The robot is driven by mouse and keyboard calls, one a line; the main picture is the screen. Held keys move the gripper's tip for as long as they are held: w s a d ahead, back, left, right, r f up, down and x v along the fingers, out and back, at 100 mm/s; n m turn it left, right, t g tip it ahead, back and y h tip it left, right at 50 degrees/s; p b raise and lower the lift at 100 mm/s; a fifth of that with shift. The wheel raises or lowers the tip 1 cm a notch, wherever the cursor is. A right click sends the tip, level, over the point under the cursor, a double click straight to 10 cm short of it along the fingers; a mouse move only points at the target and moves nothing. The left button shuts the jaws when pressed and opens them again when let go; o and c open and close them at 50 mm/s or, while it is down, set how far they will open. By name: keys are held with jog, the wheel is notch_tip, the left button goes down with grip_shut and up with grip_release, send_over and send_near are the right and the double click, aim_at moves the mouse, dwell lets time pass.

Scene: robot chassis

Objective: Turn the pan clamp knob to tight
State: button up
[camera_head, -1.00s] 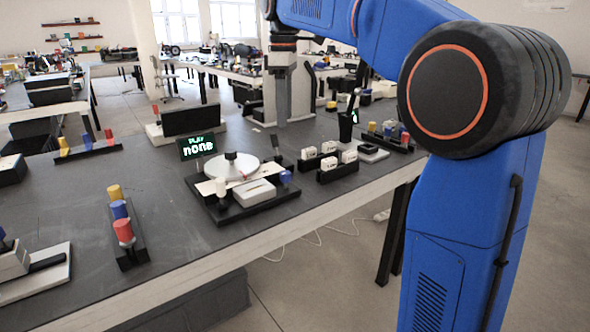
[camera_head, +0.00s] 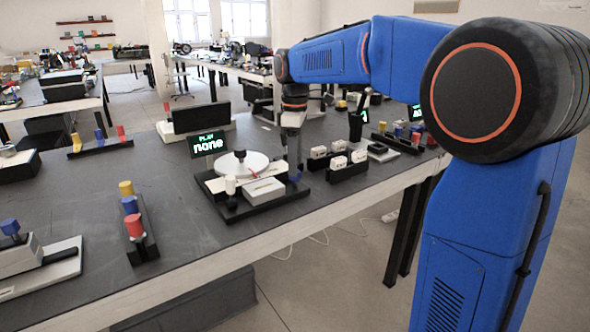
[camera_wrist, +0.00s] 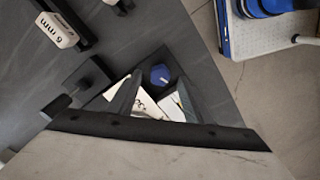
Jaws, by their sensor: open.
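The pan clamp knob appears to be the blue knob (camera_wrist: 160,75) in the wrist view. It has a small pale mark on top and sits on a dark block; I cannot read its setting. In the head view the blue knob (camera_head: 295,178) is at the right end of the fixture (camera_head: 262,197) with the round white pan (camera_head: 252,164). My gripper (camera_head: 294,168) hangs downward just above the knob, at the pan's right. In the wrist view, the open gripper's (camera_wrist: 155,98) two grey fingers point toward the knob; no contact is visible.
A display (camera_head: 208,143) behind the fixture reads "PLAY none". A rack of white blocks (camera_head: 346,168) stands close to the right of my gripper. Colored pegs (camera_head: 131,205) stand on the left. Bare dark tabletop (camera_head: 85,210) lies further left.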

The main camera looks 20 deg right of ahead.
jog(key=shift+f, duration=1.4)
jog(key=c, duration=1.1)
jog(key=shift+o, duration=0.2)
